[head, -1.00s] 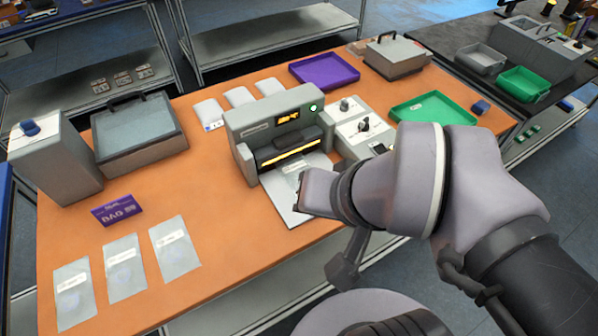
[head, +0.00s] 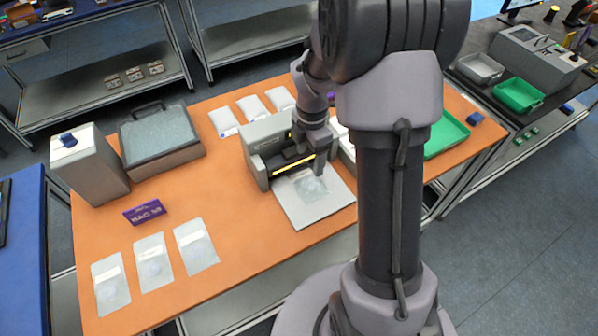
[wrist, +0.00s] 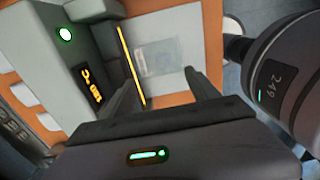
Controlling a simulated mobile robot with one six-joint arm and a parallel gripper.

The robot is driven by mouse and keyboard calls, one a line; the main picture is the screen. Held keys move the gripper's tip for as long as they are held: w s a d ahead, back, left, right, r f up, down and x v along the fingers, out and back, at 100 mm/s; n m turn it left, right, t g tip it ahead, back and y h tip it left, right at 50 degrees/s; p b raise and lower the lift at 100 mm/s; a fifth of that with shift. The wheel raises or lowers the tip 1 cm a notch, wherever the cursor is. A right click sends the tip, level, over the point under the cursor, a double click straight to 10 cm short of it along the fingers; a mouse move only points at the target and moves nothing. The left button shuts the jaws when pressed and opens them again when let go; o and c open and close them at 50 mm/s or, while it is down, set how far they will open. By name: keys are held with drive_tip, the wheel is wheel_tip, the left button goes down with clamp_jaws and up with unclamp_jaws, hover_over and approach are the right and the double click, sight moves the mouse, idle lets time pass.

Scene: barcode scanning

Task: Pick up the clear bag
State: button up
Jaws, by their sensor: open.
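A clear bag (head: 312,187) with a pale label lies flat on the light plate (head: 290,211) in front of the grey scanner (head: 256,168). The wrist view also shows this clear bag (wrist: 158,58) beyond my fingers. My gripper (head: 310,156) is at the scanner's right front, behind the bag in the picture. In the wrist view my gripper (wrist: 164,88) is open with nothing between its fingers. Three more clear bags lie in a row at the table's front left: the left one (head: 111,286), the middle one (head: 153,270) and the right one (head: 195,252).
A purple card (head: 145,212) lies behind the three bags. A grey box (head: 90,170) and a lidded case (head: 162,145) stand at the back left. White packets (head: 251,108) lie behind the scanner. A green tray (head: 447,134) is at the right. The table's middle left is clear.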

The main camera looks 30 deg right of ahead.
sight(310, 184)
drive_tip(key=f+b, duration=0.1)
drive_tip(key=f, duration=0.2)
drive_tip(key=f+b, duration=0.1)
drive_tip(key=f, duration=0.2)
drive_tip(key=f+b, duration=0.1)
drive_tip(key=f, duration=0.3)
drive_tip(key=shift+s+f, duration=0.1)
drive_tip(key=shift+s, duration=0.25)
drive_tip(key=shift+w+f, duration=0.1)
drive_tip(key=shift+f, duration=0.35)
drive_tip(key=shift+r, duration=0.1)
clamp_jaws()
